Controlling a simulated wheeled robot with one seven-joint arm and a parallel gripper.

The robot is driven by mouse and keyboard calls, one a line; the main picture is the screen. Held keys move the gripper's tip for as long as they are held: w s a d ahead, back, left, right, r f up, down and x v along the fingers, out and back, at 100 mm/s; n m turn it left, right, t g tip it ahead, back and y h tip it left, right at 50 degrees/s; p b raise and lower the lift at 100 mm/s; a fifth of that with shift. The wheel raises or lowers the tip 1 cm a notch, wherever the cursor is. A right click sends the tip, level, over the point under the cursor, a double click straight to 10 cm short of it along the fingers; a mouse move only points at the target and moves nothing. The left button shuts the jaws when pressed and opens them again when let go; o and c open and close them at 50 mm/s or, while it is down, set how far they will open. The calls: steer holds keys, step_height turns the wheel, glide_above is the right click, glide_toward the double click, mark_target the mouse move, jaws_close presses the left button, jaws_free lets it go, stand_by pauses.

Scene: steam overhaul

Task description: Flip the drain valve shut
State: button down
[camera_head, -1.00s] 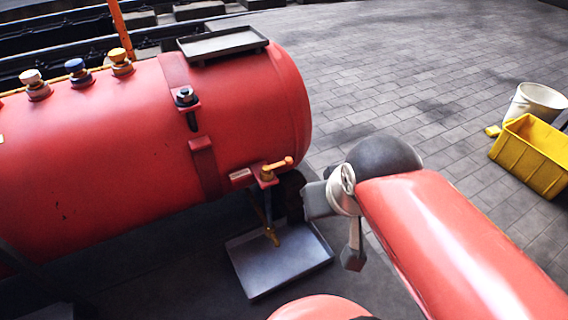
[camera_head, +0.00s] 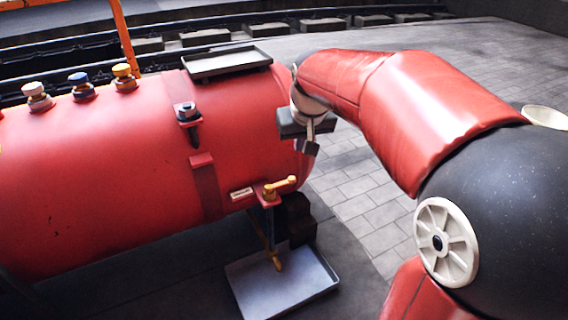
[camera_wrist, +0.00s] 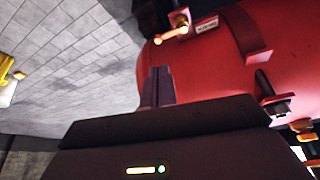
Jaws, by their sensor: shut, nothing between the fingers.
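The drain valve's orange lever (camera_head: 281,186) sits low at the right end of the red boiler (camera_head: 120,180), on a small red bracket. The lever lies roughly level and points right, across its downward pipe. A brass outlet (camera_head: 276,261) hangs below it over a grey drip tray (camera_head: 325,285). My gripper (camera_head: 309,149) is shut and empty, up and to the right of the lever, with its fingers pointing down. In the wrist view the lever (camera_wrist: 170,35) shows beyond my shut fingertips (camera_wrist: 158,72), apart from them. Whether the gripper touches the boiler is unclear.
A shallow tray (camera_head: 226,63) lies on top of the boiler. A capped fitting (camera_head: 187,112) on a red bracket and several coloured knobs, one yellow (camera_head: 124,75), stick out of it. A small label plate (camera_head: 241,193) is left of the lever. Paving (camera_head: 350,200) lies open to the right.

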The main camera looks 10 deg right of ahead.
steer(key=b, duration=0.2)
glide_above(281, 184)
steer(key=w+d, duration=0.4)
step_height(281, 184, down, 10)
steer(key=shift+a+g, duration=0.25)
steer(key=shift+g, duration=0.05)
steer(key=shift+f, duration=0.15)
steer(key=b+x, duration=0.2)
steer(key=x, duration=0.8)
steer(key=shift+a+f, duration=0.2)
steer(key=shift+s+d+b, duration=0.1)
steer(key=shift+s+b, duration=0.2)
steer(key=shift+s, duration=1.65)
